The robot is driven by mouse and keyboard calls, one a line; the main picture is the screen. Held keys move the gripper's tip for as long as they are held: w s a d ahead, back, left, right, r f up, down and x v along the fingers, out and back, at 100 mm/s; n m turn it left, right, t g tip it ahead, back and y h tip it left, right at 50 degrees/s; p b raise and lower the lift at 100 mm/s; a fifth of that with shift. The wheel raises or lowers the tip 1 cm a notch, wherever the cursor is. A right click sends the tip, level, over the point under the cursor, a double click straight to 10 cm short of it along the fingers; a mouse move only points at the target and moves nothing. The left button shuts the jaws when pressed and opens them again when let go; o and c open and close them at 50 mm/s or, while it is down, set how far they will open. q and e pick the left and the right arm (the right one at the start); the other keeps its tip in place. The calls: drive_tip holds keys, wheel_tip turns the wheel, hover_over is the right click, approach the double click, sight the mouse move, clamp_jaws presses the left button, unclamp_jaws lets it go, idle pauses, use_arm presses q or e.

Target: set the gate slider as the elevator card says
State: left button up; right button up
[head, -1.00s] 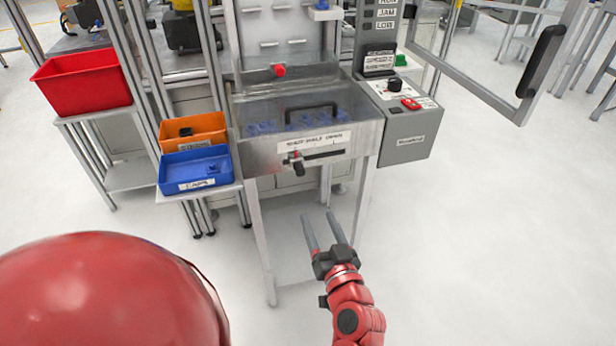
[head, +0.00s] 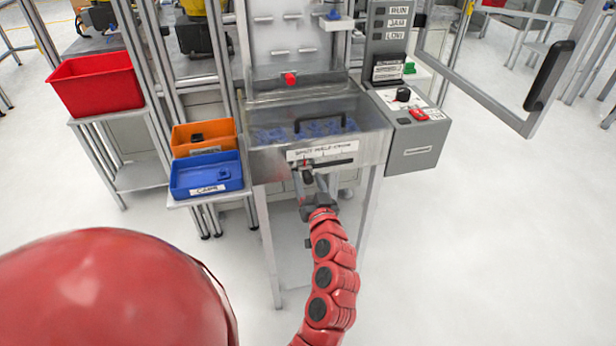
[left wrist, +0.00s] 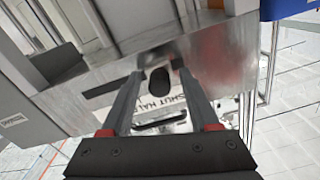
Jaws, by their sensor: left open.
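The gate slider is a dark knob (head: 307,170) at the left part of a black slot (head: 335,162) in the hopper's front. A white label strip (head: 320,150) runs above the slot; in the left wrist view the label (left wrist: 170,118) reads "SHUT HAL…", partly hidden. My left gripper (head: 310,178) is at the knob. In the left wrist view my left gripper (left wrist: 155,88) is open, with the black knob (left wrist: 159,80) between its fingers; contact cannot be told. My right gripper is out of view.
The grey control box (head: 415,145) with a black dial and red button is right of the hopper (head: 262,160). Blue (head: 207,178), orange (head: 203,138) and red (head: 95,83) bins stand left. A framed door with a black handle (head: 550,75) hangs open at right.

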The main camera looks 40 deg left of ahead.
use_arm(q)
drive_tip(key=shift+w+a, duration=0.25)
clamp_jaws()
idle(0.3)
